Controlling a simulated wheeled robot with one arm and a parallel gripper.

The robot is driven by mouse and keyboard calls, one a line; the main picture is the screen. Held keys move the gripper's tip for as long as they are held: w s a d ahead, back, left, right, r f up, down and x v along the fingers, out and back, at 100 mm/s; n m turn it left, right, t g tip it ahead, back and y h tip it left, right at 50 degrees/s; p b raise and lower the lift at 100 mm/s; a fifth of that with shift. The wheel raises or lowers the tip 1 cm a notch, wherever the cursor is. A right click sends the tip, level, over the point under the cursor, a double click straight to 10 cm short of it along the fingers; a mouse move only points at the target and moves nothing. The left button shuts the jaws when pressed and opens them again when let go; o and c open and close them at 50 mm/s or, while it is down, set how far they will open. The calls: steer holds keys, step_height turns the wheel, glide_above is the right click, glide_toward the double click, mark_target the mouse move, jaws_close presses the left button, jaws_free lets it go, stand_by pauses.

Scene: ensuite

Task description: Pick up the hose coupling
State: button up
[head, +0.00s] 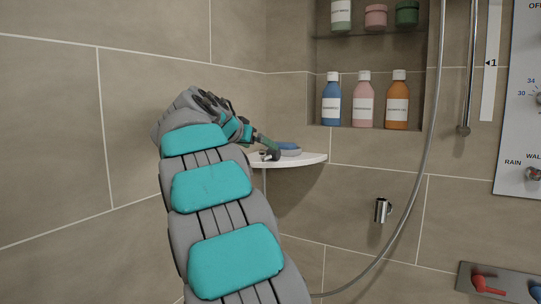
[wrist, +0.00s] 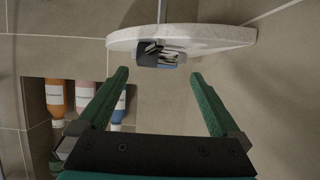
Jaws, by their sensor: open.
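A small dark and chrome piece (wrist: 152,50), which looks like the hose coupling, lies on the white corner shelf (wrist: 215,36) near its front edge, with something blue against it. In the head view it is a small dark shape (head: 271,155) on the shelf (head: 312,158), partly hidden by my gripper (head: 262,142). In the wrist view, which looks upside down, my gripper (wrist: 160,75) is open and empty. Its green fingers point at the shelf, and the piece shows between and beyond the fingertips, seemingly not touched.
A blue item (head: 288,148) lies on the shelf beside the dark piece. Several bottles (head: 363,105) stand in the niche to the right. A hanging shower hose (head: 430,130) and a chrome wall fitting (head: 382,210) are further right. Tiled walls meet behind the shelf.

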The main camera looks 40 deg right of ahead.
mark_target(267, 151)
steer(key=x, duration=0.5)
steer(key=shift+s+f+p, duration=0.2)
steer(key=shift+f+p, duration=0.15)
steer(key=shift+f, duration=0.1)
steer(key=c, duration=1.3)
steer(key=shift+r, duration=0.15)
